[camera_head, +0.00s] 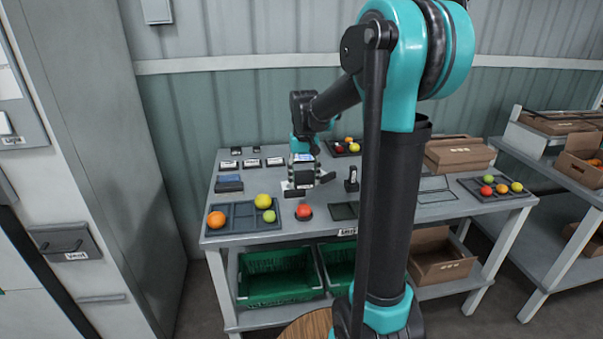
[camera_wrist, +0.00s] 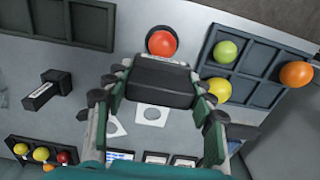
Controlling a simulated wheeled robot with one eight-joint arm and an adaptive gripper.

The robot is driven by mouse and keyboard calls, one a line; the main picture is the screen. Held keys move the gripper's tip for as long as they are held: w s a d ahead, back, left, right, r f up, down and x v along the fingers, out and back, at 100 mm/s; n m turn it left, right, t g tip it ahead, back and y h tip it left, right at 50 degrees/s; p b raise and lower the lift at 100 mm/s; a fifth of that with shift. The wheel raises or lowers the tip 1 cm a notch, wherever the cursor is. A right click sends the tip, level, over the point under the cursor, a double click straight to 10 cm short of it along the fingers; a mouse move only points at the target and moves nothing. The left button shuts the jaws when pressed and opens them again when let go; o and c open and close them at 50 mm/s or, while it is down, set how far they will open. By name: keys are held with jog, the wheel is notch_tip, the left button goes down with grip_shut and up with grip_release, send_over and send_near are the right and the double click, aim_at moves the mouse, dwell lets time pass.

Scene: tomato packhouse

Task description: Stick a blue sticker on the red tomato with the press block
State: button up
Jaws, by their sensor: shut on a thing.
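My gripper (camera_head: 303,172) is shut on a dark block, probably the press block (camera_wrist: 160,82), and holds it above the table. The red tomato (camera_head: 304,211) rests on the table in front of the gripper; it shows just beyond the block in the wrist view (camera_wrist: 162,43), apart from it. White square pieces with a round mark (camera_wrist: 152,115) lie below the gripper, one partly covered by a finger. I cannot tell whether a blue sticker is on the block, as its underside is hidden. No blue sticker shows on the tomato's visible side.
A divided dark tray (camera_head: 240,222) with orange, yellow and green tomatoes stands left of the red tomato. A black upright tool (camera_head: 351,181) stands to the right. A dark blue box (camera_head: 229,183) and small labelled holders (camera_head: 252,163) are behind left. Another tomato tray (camera_head: 470,186) is far right.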

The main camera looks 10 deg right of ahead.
aim_at(304, 206)
jog(key=shift+s+a+f, duration=0.1)
jog(key=shift+s+f, duration=0.05)
jog(key=shift+s, duration=0.4)
jog(key=shift+f, duration=2.85)
jog(key=shift+f, duration=0.55)
jog(key=shift+r, duration=3.5)
